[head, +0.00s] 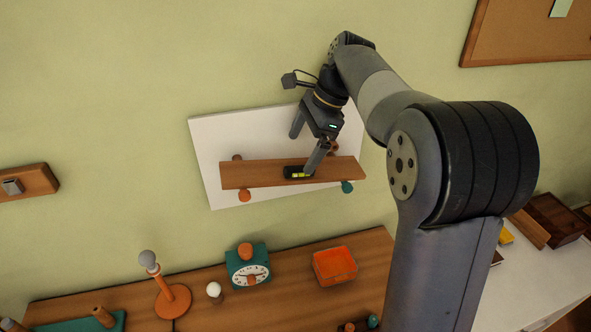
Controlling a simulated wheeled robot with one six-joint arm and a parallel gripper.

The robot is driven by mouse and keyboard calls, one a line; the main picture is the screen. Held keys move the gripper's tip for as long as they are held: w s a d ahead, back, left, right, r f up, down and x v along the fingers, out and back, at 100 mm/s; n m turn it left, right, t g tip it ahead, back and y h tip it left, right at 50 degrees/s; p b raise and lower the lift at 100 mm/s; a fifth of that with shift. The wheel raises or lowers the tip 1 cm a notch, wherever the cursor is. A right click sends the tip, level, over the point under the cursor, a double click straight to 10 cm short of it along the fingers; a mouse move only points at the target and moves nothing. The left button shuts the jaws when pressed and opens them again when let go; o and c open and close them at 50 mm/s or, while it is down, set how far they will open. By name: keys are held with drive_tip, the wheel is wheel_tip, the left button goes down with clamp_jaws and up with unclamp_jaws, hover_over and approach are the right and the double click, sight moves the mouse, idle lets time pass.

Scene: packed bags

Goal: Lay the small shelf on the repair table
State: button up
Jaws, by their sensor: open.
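The small shelf (250,174) is a brown wooden plank against a white panel (212,140) on the green wall. Round pegs show at its edges, an orange one (244,196) and a teal one (347,187) below. A small black level with a yellow-green vial (297,173) lies on the shelf. My gripper (302,153) is open in front of the panel; one fingertip overlaps the level in the picture, and I cannot tell whether it touches. A wooden table (205,284) stands below and a white one (535,283) at right; which is the repair table is not clear.
A brown open box (557,216) is on the white table. My arm hides the area between the tables.

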sight(295, 161)
drive_tip(key=shift+p+x, duration=0.6)
drive_tip(key=shift+x, duration=2.05)
drive_tip(key=shift+w+d, duration=0.15)
drive_tip(key=c, duration=1.3)
drive_tip(key=shift+r, duration=0.1)
wheel_tip(295, 161, up, 10)
drive_tip(key=shift+b, duration=0.35)
